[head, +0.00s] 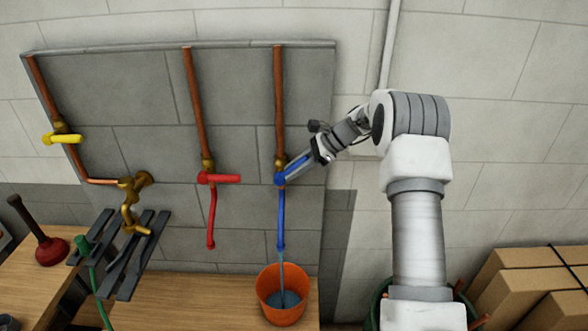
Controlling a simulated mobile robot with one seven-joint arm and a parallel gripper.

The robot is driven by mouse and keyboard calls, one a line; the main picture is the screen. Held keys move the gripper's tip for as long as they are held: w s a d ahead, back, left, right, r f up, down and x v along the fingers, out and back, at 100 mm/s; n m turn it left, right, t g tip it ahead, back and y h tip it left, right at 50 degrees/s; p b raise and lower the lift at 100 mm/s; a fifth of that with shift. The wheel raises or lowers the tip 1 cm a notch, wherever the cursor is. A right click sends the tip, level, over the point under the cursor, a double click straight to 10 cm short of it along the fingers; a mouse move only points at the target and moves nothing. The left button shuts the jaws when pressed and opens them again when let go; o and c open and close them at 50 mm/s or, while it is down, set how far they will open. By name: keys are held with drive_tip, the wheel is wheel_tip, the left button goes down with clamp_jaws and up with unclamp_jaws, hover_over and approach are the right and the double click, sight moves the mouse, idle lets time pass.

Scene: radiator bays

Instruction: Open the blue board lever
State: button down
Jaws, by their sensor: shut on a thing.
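The blue board lever (281,179) is on the right copper pipe, above a blue hose (281,220) that hangs straight down. My gripper (295,168) reaches it from the upper right and is shut on its handle, which tilts up to the right. The fingers partly cover the handle. A thin light-blue stream (282,257) runs from the hose end into an orange bucket (269,289), with bluish water in it.
A red lever (220,178) points right on the middle pipe, left of my gripper. A yellow lever (65,139) and brass tap (130,210) are farther left. A plunger (52,250) stands on the wooden bench (225,290). Cardboard boxes (535,285) are at lower right.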

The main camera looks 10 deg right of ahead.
drive_tip(key=c, duration=0.7)
unclamp_jaws()
drive_tip(key=shift+o, duration=0.2)
drive_tip(key=b+v, duration=0.1)
drive_tip(key=v, duration=1.6)
drive_tip(key=shift+d+b, duration=0.15)
drive_tip(key=shift+b, duration=0.25)
drive_tip(key=shift+r, duration=0.15)
